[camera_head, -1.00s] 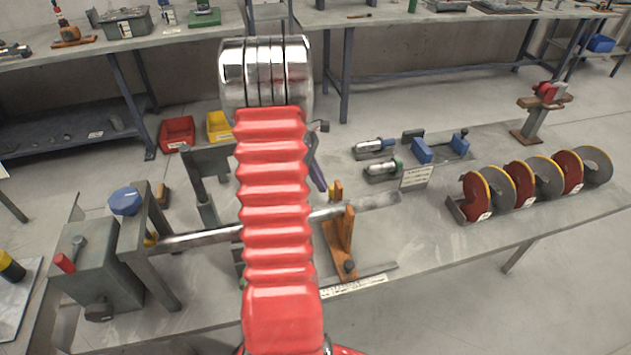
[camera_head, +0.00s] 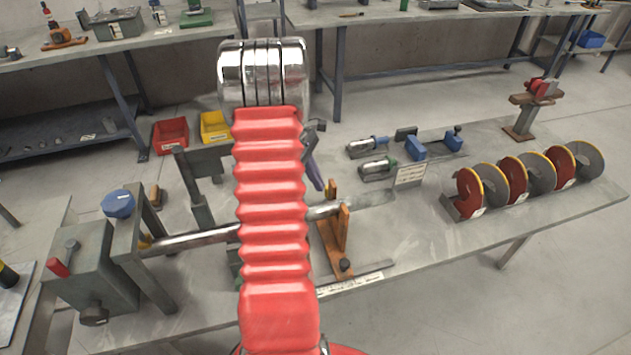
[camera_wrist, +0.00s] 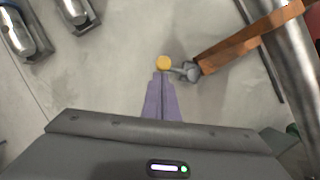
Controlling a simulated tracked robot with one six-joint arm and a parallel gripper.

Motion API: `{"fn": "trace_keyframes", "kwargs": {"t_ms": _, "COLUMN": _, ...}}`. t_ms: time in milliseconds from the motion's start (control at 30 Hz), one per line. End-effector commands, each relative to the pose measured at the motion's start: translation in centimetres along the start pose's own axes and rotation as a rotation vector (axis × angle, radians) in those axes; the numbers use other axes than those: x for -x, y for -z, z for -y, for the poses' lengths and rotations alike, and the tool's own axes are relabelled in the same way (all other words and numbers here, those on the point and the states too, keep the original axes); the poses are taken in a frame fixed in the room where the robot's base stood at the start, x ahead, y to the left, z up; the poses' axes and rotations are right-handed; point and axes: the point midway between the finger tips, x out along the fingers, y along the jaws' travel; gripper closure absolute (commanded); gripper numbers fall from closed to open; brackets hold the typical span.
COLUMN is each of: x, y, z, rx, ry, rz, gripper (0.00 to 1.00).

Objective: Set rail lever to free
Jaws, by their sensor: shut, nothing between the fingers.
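The orange steady bracket (camera_head: 340,228) stands on the bench around the steel shaft. In the wrist view a lever with a round yellow knob (camera_wrist: 163,62) sits beside the orange bracket (camera_wrist: 245,40), with a grey metal joint (camera_wrist: 186,71) between them. I take this to be the rail lever; its setting is not readable. My gripper (camera_wrist: 162,74) has its purple fingers shut together and empty. In the picture their tips meet the knob's lower edge; I cannot tell if they touch. In the head view my gripper (camera_head: 319,188) is partly hidden behind my red arm.
The steel shaft (camera_head: 190,240) runs from the grey housing (camera_head: 95,265) through the bracket. Metal clamps (camera_head: 375,168) and blue blocks (camera_head: 415,150) lie behind right. A row of red and grey discs (camera_head: 512,180) stands farther right. The front right bench surface is clear.

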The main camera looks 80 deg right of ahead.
Motion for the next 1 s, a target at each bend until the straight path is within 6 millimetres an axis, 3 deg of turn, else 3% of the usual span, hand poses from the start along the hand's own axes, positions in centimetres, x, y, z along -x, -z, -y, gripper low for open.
{"fn": "trace_keyframes", "kwargs": {"t_ms": 700, "x": -1.6, "y": -3.7, "z": -0.6, "rx": -0.545, "ry": 0.235, "rz": 0.001, "gripper": 1.00}}
{"fn": "trace_keyframes", "kwargs": {"t_ms": 1000, "x": -2.0, "y": -4.6, "z": -0.3, "rx": -0.694, "ry": 0.299, "rz": 0.001, "gripper": 1.00}}
